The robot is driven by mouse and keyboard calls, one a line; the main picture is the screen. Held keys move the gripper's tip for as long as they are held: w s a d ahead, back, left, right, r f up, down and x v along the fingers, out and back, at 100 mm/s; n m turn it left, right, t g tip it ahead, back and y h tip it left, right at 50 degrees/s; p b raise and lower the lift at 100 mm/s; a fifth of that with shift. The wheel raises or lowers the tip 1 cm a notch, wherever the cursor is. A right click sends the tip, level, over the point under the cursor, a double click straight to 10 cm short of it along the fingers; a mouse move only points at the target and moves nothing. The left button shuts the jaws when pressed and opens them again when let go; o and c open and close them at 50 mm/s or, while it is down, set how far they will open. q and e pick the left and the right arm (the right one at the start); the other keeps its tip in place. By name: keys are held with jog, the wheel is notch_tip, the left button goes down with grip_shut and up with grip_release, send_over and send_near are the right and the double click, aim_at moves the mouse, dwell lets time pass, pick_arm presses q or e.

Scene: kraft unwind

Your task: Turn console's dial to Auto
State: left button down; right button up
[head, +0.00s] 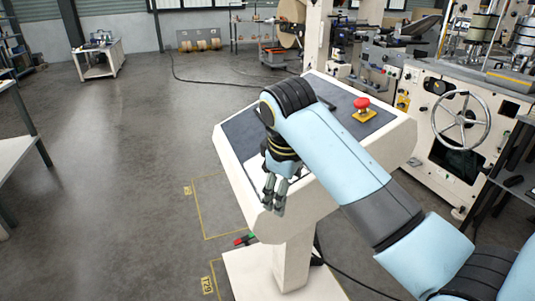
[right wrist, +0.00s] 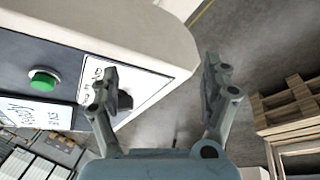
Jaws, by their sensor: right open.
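The console (head: 237,150) is a pale pedestal with a sloped dark panel, in the middle of the head view. Its dial (right wrist: 125,101) is a small black knob on a white printed plate (right wrist: 92,70) in the right wrist view. My left-hand finger there partly covers the knob and plate, so the dial's setting cannot be read. My right gripper (head: 274,205) hangs over the console's near left edge; it also shows in the right wrist view (right wrist: 160,68). It is open and empty, with the knob beside one finger rather than centred between both. My left gripper is out of view.
A red mushroom button (head: 362,104) on a yellow base sits on the panel's far right. A green button (right wrist: 43,79) and a white screen (right wrist: 35,113) lie near the plate. A machine with a handwheel (head: 461,122) stands at right. Open floor lies left.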

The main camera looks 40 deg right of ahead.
jog(key=w+d+r+n, duration=0.2)
jog(key=w+r, duration=0.6)
jog(key=w, duration=0.3)
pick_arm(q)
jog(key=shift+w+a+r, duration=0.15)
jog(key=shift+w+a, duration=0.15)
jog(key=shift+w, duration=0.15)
pick_arm(e)
jog(key=x, duration=1)
jog(key=shift+s, duration=0.25)
